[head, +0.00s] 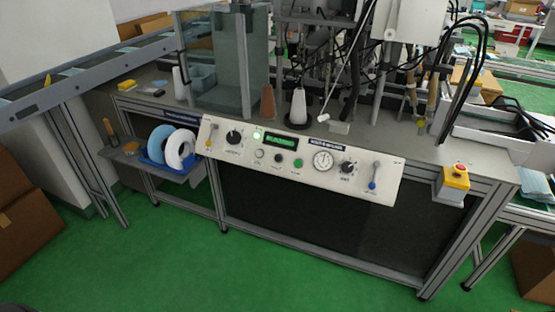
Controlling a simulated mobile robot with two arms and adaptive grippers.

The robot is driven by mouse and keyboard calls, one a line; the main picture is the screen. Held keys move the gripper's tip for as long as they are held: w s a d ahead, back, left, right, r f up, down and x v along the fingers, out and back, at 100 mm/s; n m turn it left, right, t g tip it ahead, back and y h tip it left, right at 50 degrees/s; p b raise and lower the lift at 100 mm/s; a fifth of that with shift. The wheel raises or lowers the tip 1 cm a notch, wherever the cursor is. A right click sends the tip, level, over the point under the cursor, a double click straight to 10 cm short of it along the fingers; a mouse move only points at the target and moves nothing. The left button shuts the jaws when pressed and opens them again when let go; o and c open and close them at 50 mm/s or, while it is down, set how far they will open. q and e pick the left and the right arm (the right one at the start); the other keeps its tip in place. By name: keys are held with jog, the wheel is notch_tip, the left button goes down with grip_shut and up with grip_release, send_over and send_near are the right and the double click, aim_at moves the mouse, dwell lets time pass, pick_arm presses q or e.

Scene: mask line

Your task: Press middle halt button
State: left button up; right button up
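A red halt button (461,168) sits on a yellow housing (457,180) on a pale box (452,194) at the right front corner of the machine table. It is the only red mushroom-style button I can make out clearly. A white sloped control panel (393,196) runs along the table's front. It carries a green button (298,163), a pale round button (259,154), black knobs, a dial gauge (323,160), a green display (280,141) and levers with yellow and blue tips. Neither gripper is in view.
The machine table (420,152) has a metal frame. A side tray (140,160) at left holds blue and white rolls. A conveyor rail (80,78) enters from the left. Cardboard boxes (22,215) stand at lower left. The green floor (230,270) in front is clear.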

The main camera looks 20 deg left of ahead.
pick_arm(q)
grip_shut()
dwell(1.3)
